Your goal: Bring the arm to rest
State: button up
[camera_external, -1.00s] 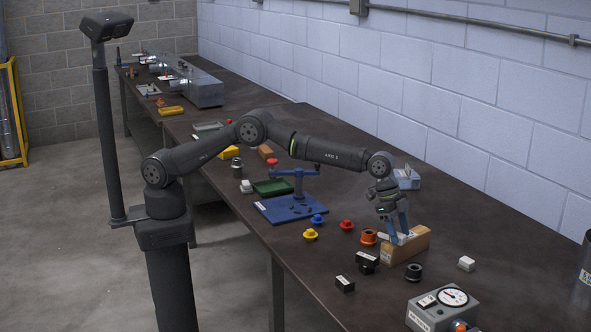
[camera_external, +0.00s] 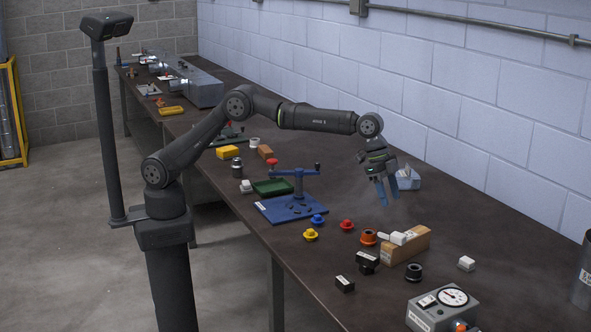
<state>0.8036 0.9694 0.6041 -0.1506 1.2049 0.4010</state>
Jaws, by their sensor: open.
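My gripper (camera_external: 383,193) hangs above the bench, pointing down, with its fingers apart and nothing seen between them. It is clear of the wooden block (camera_external: 408,246), which lies below and to the right of it.
A blue press fixture (camera_external: 292,207) stands left of my gripper. A blue-grey box (camera_external: 407,179) is close behind the fingers. Red (camera_external: 346,225), yellow (camera_external: 310,235) and orange (camera_external: 368,237) parts lie in front. A dial gauge box (camera_external: 443,308) is at the near edge.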

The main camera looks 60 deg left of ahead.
aim_at(400, 235)
jog(key=x, duration=1.2)
jog(key=shift+w+d+f, duration=0.1)
jog(key=shift+d, duration=0.05)
jog(key=shift+r, duration=1.8)
jog(key=shift+f, duration=0.15)
